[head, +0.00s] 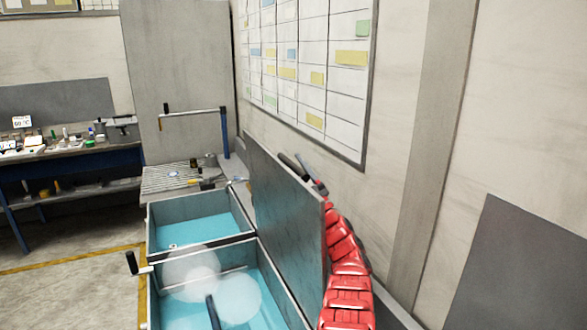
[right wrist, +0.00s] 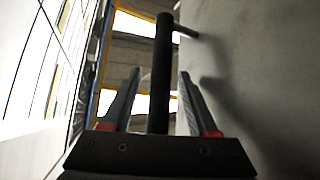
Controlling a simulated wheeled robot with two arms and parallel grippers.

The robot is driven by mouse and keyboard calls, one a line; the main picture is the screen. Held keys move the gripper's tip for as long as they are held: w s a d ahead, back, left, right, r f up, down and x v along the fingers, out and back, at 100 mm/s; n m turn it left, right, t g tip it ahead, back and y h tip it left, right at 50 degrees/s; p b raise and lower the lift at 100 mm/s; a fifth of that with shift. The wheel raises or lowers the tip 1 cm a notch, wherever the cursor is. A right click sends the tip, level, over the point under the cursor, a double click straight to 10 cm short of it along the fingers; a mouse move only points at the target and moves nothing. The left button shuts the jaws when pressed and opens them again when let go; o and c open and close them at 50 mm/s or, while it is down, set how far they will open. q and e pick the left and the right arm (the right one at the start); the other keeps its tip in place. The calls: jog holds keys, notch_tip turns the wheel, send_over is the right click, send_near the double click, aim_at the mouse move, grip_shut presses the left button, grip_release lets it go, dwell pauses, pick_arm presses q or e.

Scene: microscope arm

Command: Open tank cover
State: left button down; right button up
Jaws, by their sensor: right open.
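The tank cover (head: 285,205) is a grey panel standing nearly upright along the right side of the tank (head: 152,290). The tank is open on top and holds blue liquid. A black bar handle (head: 292,166) shows at the cover's upper edge, on its far side. My right gripper (head: 306,165) is beside it, with my red arm behind the cover. In the right wrist view, the open fingers (right wrist: 159,74) stand on either side of the black handle (right wrist: 163,60), with gaps visible. The cover (right wrist: 245,70) fills the right of that view. My left gripper is not in view.
A second blue-filled basin (head: 195,225) adjoins the tank. Pale translucent puffs (head: 215,285) hang over the liquid. A black-gripped rod (head: 131,262) sticks out at the left. A wall with a planning board (head: 310,65) is close on the right. A workbench (head: 75,148) stands far left.

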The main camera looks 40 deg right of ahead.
jog(key=b+v, duration=0.3)
jog(key=v, duration=0.9)
jog(key=shift+b, duration=0.35)
jog(key=shift+s, duration=0.1)
